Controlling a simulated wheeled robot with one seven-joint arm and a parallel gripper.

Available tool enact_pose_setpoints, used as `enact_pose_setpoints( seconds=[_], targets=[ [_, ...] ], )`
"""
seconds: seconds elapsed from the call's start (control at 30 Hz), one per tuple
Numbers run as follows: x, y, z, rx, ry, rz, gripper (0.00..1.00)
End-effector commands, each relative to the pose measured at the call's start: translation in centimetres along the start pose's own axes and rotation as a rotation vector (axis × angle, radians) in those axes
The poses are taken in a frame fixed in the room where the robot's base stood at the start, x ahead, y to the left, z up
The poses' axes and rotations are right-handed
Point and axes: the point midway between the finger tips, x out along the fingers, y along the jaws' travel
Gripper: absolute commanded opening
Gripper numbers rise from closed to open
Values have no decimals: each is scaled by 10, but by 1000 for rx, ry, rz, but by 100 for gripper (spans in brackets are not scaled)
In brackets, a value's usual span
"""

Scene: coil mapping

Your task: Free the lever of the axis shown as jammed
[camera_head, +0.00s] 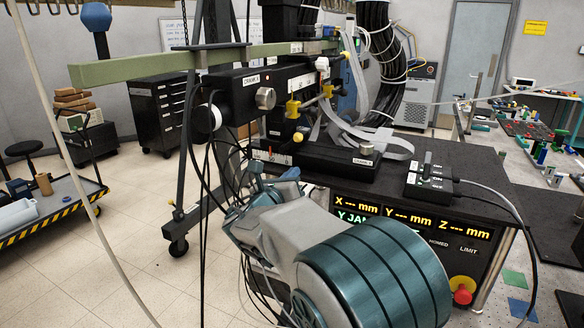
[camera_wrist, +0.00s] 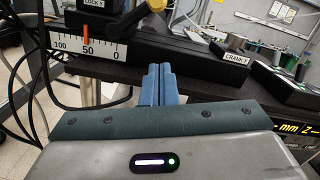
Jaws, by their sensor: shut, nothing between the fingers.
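The console display (camera_head: 385,217) reads X, Y and Z with dashes. Its lower line starts "Y JA", and my arm hides the rest. In the wrist view, a LOCK Y label (camera_wrist: 93,3) sits at the top left. Beside it, a dark lever with a yellow knob (camera_wrist: 157,5) slants up to the right, partly cut off by the frame's top. A yellow knob by the lower stage also shows in the head view (camera_head: 298,137). My gripper (camera_wrist: 159,69) is shut and empty, its blue fingers together below the lever, apart from the knob.
A 0–100 scale (camera_wrist: 88,48) has an orange pointer near 50. A CRANK Y label (camera_wrist: 236,59) is to the right. A switch box (camera_head: 431,180) and a red stop button (camera_head: 462,296) are on the console. A green beam (camera_head: 150,67) crosses above. Cables hang near my arm.

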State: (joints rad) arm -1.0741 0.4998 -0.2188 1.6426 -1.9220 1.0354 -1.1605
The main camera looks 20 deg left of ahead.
Motion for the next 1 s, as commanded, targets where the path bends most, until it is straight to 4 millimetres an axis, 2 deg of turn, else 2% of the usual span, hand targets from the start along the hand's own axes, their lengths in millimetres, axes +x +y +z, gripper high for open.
enact_pose_setpoints(
  seconds=[0.2, 0.37, 0.43, 0.6, 1.0],
  targets=[
    [49, -2, 2, -2, 1, -4, 0],
    [82, -2, 1, -2, 1, -4, 0],
    [78, -1, 16, 4, -2, 2, 0],
    [70, 0, 33, 1, 0, 1, 0],
    [67, -1, 38, 0, 1, -1, 0]
  ],
)
